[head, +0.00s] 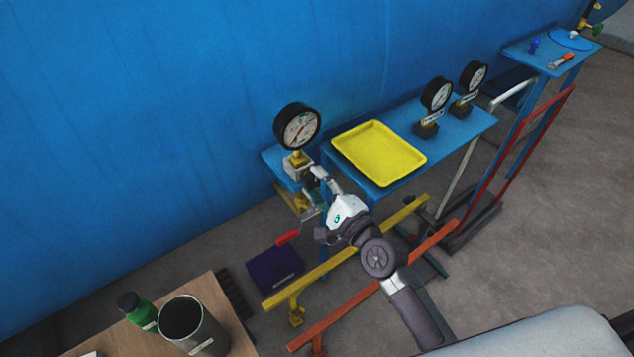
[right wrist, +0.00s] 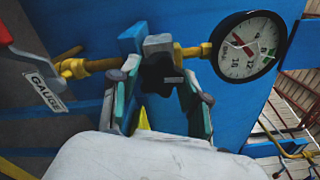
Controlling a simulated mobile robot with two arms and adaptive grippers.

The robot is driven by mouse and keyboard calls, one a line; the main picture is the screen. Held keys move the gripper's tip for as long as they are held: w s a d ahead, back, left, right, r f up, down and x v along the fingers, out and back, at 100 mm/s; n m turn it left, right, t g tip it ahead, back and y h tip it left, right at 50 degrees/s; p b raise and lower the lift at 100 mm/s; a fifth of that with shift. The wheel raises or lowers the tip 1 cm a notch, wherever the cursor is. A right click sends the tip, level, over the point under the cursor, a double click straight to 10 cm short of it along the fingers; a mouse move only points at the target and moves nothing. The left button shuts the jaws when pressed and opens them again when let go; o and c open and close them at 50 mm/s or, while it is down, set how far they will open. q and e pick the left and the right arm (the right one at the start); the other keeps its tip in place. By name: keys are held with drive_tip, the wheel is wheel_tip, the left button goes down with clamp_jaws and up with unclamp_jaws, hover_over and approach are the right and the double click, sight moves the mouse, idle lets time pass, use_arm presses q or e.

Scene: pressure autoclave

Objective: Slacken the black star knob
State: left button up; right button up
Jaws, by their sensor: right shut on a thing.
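The black star knob (right wrist: 157,76) shows in the right wrist view, on a grey metal block joined to brass fittings. My right gripper (right wrist: 162,92) is shut on it, with one finger at the left and one at the right of it. In the head view my right gripper (head: 318,178) reaches to the fitting under the large pressure gauge (head: 298,127); there the knob is mostly hidden by the fingers. The gauge also shows in the right wrist view (right wrist: 247,47), right of the knob. My left gripper is not in view.
A yellow tray (head: 378,152) and two smaller gauges (head: 437,95) stand on the blue bench right of the knob. Yellow (head: 345,255) and orange (head: 375,285) rails run below my arm. A green bottle (head: 138,311) and a grey cup (head: 190,328) stand on a wooden table at lower left.

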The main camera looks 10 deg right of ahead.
drive_tip(key=n+p, duration=0.1)
drive_tip(key=n, duration=0.5)
drive_tip(key=shift+n, duration=0.3)
drive_tip(key=n+p, duration=0.2)
drive_tip(key=n, duration=0.4)
drive_tip(key=shift+n, duration=0.3)
drive_tip(key=shift+f, duration=0.1)
drive_tip(key=o, duration=1.1)
drive_tip(key=v, duration=1.2)
